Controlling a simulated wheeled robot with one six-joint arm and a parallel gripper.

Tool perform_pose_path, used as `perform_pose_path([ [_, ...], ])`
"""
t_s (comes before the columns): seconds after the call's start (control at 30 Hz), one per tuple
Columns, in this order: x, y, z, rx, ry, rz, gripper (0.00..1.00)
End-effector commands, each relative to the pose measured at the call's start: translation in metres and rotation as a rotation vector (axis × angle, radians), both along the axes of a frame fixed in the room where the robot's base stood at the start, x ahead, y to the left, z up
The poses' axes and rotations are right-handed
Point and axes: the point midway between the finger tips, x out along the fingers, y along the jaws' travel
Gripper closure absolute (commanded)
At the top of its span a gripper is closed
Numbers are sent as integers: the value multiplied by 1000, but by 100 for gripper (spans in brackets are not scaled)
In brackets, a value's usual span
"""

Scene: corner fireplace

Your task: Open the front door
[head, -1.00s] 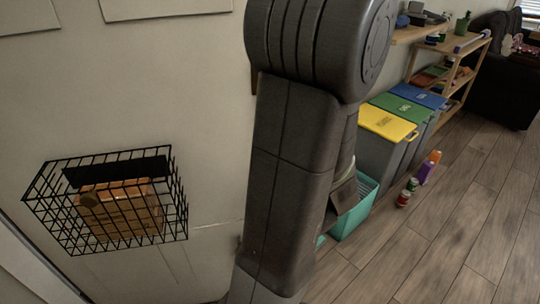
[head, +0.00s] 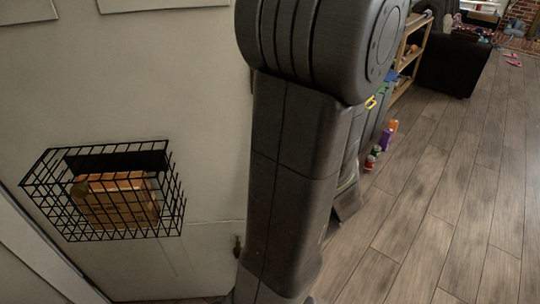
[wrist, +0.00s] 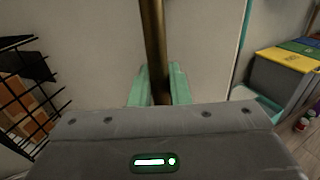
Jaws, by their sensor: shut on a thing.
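The front door (head: 190,90) is a pale panel filling the left of the head view. A black wire basket (head: 172,205) holding brown packages hangs on it. In the wrist view the door (wrist: 90,60) is close ahead, with a vertical brass-coloured handle bar (wrist: 153,40) in front. My gripper (wrist: 158,90) has its green fingers closed around that bar. In the head view my arm hides the gripper and the bar. The door's right edge shows in the wrist view, with the room beyond it.
Bins with yellow, green and blue lids (wrist: 290,58) stand past the door's edge, mostly hidden in the head view. Small bottles (head: 383,145) stand on the floor beside them. A wooden shelf (head: 410,55) and dark sofa (head: 455,60) are farther back. The wooden floor (head: 450,200) at right is clear.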

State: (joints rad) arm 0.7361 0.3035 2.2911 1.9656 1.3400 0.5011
Motion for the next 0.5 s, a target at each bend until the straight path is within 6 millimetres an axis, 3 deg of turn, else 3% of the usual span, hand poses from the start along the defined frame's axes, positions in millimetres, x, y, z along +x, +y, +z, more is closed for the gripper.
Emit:
perform_pose_path([
  [0.37, 0, 0, 1, 0, -2, 1, 100],
  [0.4, 0, 0, 1, 0, -2, 1, 80],
  [0.5, 0, 0, 1, 0, -2, 1, 66],
])
